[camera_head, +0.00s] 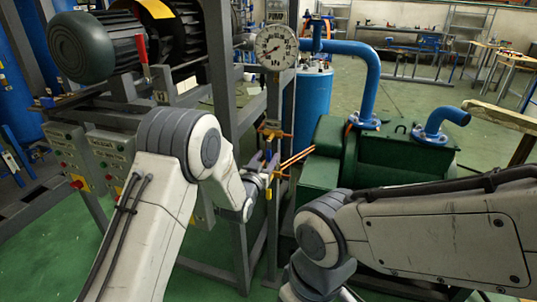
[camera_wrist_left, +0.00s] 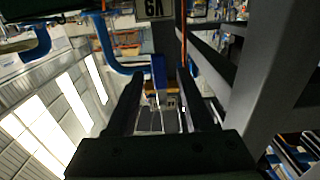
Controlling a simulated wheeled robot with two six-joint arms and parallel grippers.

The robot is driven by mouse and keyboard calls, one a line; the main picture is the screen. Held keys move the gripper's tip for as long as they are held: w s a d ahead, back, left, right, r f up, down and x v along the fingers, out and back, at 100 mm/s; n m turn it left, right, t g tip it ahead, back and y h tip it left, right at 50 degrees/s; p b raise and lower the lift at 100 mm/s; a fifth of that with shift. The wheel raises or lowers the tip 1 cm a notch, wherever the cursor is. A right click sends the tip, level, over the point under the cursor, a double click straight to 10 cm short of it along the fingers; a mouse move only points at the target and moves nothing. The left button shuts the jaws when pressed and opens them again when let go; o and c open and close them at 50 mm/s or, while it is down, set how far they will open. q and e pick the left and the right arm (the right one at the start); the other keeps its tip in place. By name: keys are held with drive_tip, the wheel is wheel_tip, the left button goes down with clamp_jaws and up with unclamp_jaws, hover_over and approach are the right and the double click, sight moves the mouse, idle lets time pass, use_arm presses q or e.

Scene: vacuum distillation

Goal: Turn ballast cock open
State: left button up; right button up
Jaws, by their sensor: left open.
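A thin vertical line with brass-coloured fittings (camera_head: 273,133) runs down the grey post below a round dial gauge (camera_head: 276,47). I cannot tell for sure which fitting is the ballast cock. My left gripper (camera_head: 266,161) is beside the lower fittings, with its fingers pointing away from me. It partly hides that spot, and contact cannot be made out. In the left wrist view the two dark fingers (camera_wrist_left: 166,98) stand apart with nothing held between them. My right arm comes in from the right, and its gripper is below the picture's edge.
A green tank (camera_head: 400,155) with blue pipes (camera_head: 368,85) stands right of the post, a blue cylinder (camera_head: 313,97) behind it. Orange tubes (camera_head: 299,157) run from the post towards the tank. Control boxes (camera_head: 112,153) and a motor (camera_head: 85,47) are at left.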

use_arm(q)
drive_tip(key=shift+x, duration=1.2)
clamp_jaws()
idle(0.6)
